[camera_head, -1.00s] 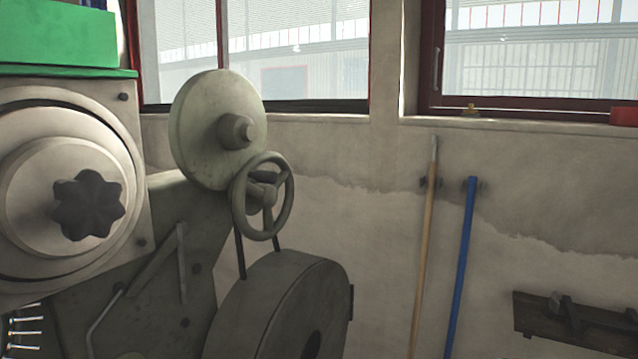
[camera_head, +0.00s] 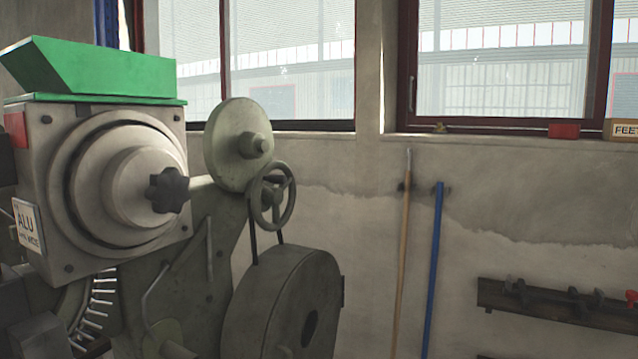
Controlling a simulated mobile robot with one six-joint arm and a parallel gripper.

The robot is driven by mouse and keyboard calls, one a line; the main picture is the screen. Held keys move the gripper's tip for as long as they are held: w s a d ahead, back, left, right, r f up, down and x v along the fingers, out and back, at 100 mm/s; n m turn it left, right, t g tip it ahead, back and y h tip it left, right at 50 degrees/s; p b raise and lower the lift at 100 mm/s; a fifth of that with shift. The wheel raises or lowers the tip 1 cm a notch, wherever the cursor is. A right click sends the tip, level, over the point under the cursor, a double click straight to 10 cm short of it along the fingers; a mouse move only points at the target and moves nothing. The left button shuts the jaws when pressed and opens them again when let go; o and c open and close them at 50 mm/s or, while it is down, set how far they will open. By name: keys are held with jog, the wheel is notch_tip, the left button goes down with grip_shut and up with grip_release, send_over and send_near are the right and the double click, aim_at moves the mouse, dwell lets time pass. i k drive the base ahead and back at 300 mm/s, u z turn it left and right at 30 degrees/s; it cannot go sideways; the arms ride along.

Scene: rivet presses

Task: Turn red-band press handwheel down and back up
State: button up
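A grey press (camera_head: 190,270) fills the left side of the view. A small spoked handwheel (camera_head: 291,205) is on its right side, below a round grey disc (camera_head: 222,150) and above a large dark wheel housing (camera_head: 285,300). A dark star-shaped knob (camera_head: 170,190) sits at the centre of the press's round front. A red patch (camera_head: 16,130) shows on the head's left side; I cannot tell whether it is the red band. My gripper is not in view.
A green hopper (camera_head: 110,68) tops the press. An "ALU" label (camera_head: 27,225) is on its left. A wooden pole (camera_head: 403,255) and a blue pole (camera_head: 433,265) lean on the wall. A wall rack (camera_head: 560,315) is at lower right. A red box (camera_head: 563,131) is on the sill.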

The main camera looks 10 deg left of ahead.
aim_at(274, 197)
jog(key=u, duration=0.15)
jog(key=i, duration=0.9)
jog(key=z, duration=0.05)
